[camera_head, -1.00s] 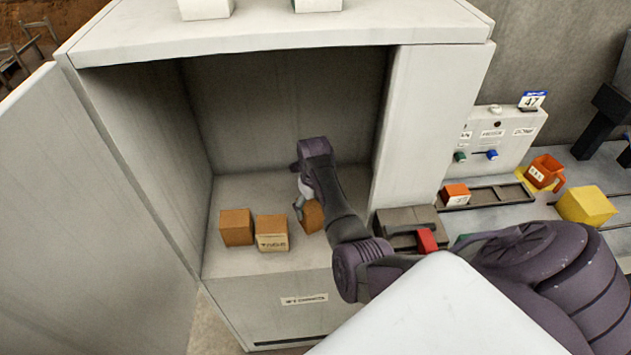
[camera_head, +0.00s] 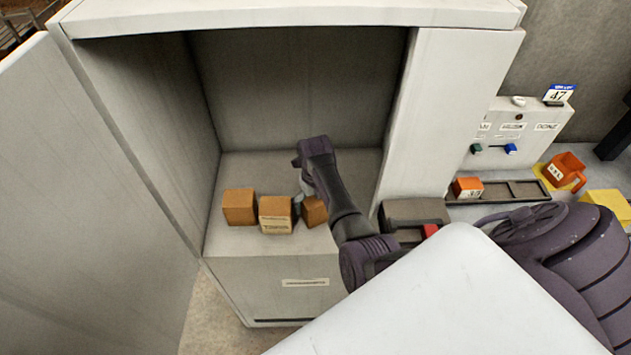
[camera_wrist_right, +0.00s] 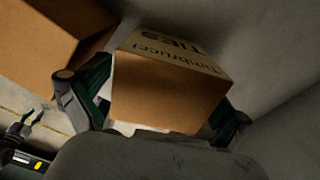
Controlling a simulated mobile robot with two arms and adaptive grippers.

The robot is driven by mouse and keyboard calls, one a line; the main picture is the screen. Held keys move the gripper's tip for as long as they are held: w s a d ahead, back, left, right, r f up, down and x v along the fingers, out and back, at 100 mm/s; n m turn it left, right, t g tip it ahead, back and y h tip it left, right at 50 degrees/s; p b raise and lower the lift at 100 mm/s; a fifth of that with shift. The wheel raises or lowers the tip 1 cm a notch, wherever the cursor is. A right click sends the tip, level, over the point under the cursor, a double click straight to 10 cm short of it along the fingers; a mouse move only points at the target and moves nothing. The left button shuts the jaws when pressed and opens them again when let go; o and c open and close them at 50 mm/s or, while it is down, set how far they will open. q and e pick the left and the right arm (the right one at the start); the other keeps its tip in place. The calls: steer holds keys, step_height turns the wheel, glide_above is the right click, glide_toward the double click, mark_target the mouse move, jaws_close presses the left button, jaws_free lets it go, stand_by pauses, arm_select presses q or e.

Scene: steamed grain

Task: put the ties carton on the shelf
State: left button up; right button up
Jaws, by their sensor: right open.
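The ties carton (camera_wrist_right: 170,85) is brown with a pale face printed "Timbrucci TIES". In the right wrist view it lies between the spread fingers of my right gripper (camera_wrist_right: 155,108). In the head view, my right gripper (camera_head: 303,198) is low inside the white cabinet, at the rightmost carton (camera_head: 316,211), which it partly hides. That carton rests on the shelf floor (camera_head: 245,172), turned at an angle; its label is not visible there. The right gripper is open around the carton; finger contact is unclear. My left gripper is out of view.
Two brown cartons stand left of it, a plain one (camera_head: 239,207) and a labelled one (camera_head: 275,214). An open door (camera_head: 90,200) is at left, a cabinet side wall (camera_head: 440,110) at right. Shelf space behind the cartons is clear. A counter holds an orange carton (camera_head: 467,188).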

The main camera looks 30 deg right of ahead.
steer(key=shift+d, duration=0.4)
step_height(320, 180, up, 4)
steer(key=shift+w+r, duration=0.1)
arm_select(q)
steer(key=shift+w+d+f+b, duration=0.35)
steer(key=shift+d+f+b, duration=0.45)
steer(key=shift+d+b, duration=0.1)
arm_select(e)
step_height(320, 180, up, 8)
steer(key=shift+f, duration=0.15)
